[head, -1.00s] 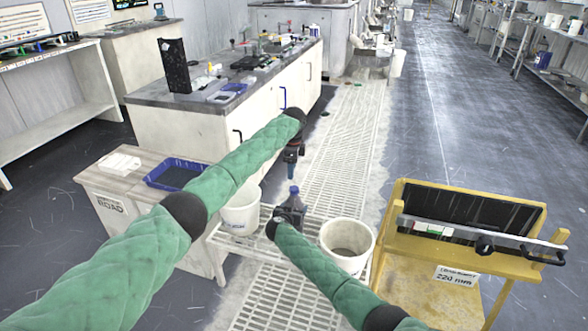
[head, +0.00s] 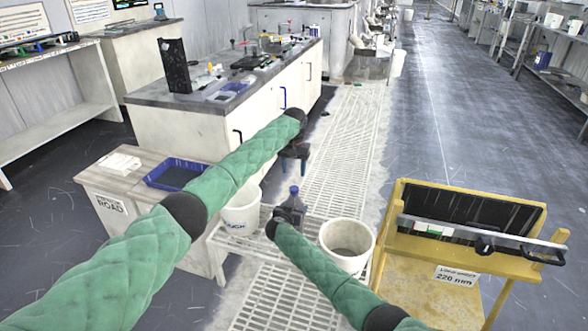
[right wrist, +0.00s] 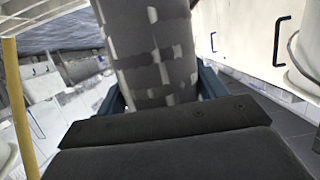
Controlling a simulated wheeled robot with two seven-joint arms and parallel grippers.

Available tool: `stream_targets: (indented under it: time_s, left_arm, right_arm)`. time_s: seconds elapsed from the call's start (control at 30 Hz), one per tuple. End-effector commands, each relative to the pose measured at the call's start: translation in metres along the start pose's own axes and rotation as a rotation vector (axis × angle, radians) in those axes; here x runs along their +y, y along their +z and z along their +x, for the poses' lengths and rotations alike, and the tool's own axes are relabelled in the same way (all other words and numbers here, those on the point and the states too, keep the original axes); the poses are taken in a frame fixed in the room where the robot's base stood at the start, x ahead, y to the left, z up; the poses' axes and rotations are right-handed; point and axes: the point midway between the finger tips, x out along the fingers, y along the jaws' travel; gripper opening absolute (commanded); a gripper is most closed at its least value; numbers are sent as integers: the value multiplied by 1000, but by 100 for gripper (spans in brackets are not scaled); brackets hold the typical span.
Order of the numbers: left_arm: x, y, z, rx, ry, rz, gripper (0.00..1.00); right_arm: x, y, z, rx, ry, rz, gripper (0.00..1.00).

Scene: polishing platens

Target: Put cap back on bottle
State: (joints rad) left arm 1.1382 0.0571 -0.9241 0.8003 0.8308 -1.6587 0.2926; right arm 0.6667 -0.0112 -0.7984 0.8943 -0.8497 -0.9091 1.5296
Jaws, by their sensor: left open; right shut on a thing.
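A dark, translucent bottle (head: 294,205) stands upright over the white grated rack, with a small blue top (head: 294,190) that looks like the cap; how well it is seated is too small to tell. My right gripper (right wrist: 162,95) is shut on the bottle. In the right wrist view the bottle's grey body (right wrist: 155,45) fills the gap between the fingers. My left gripper (head: 294,168) points down, open and empty, a little above the bottle top.
White buckets stand on both sides of the bottle, one at left (head: 240,212) and one at right (head: 347,242). A blue tray (head: 172,174) sits on the cabinet at left. A yellow cart (head: 410,262) stands at right.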

Motion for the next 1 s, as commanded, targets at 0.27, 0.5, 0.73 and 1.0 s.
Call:
stream_targets:
  time_s: [0.27,0.5,0.73,1.0]
  left_arm:
    - [1,0,0,-3,5,-395,52]
    - [1,0,0,-5,5,-737,52]
    - [1,0,0,-5,4,-1003,52]
    - [1,0,0,-6,4,-1132,52]
  right_arm:
    - [0,0,0,0,0,0,6]
    - [0,0,0,0,0,0,6]
    - [0,0,0,0,0,0,6]
    - [0,0,0,0,0,0,6]
